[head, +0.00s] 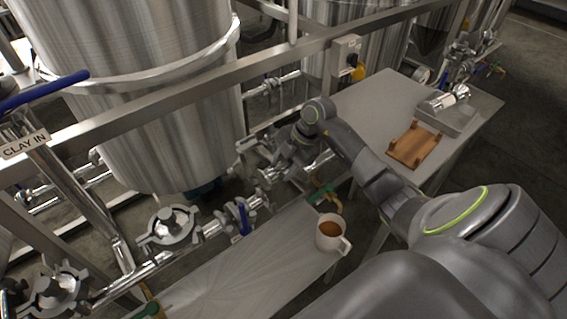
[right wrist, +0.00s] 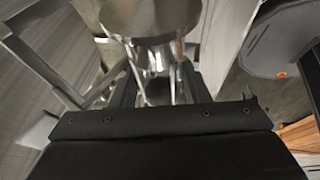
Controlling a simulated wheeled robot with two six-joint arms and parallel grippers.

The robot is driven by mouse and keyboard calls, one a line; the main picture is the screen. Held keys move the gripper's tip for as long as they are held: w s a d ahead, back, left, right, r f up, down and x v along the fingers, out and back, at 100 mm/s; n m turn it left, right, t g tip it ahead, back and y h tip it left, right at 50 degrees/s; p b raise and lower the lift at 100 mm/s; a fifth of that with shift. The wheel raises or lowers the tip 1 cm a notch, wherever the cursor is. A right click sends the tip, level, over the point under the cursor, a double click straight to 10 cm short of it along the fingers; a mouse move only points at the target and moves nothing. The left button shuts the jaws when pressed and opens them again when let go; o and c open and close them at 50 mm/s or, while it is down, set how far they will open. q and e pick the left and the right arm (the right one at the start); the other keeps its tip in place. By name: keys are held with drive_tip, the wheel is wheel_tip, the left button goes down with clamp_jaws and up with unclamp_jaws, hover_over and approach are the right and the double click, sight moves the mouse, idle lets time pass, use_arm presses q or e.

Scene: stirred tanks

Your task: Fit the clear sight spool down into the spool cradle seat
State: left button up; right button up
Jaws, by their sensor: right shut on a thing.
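My right gripper (head: 278,162) reaches over the pipework beside the big tank. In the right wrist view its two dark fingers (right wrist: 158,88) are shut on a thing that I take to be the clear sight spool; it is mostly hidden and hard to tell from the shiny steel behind. A brown wooden cradle (head: 415,146) with small raised corner posts lies on the far table at right, and its middle looks empty. My right gripper is well to the left of it. My left gripper is not in view.
A steel tray (head: 455,121) with a pale cylinder (head: 437,103) and a steel fitting stands behind the cradle. A mug (head: 331,233) of brown liquid stands on the near table's corner (head: 250,275). A steel rail (head: 265,62), valves and a switch box (head: 345,52) surround my arm.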

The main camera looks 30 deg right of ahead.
sight(283, 173)
drive_tip(key=shift+f+b, duration=0.8)
drive_tip(key=shift+f, duration=0.7)
drive_tip(key=shift+p, duration=0.75)
idle(0.5)
drive_tip(key=shift+f+b, duration=1.3)
drive_tip(key=shift+f, duration=0.85)
drive_tip(key=o, duration=1.3)
drive_tip(key=shift+o, duration=0.2)
drive_tip(key=shift+s, duration=0.1)
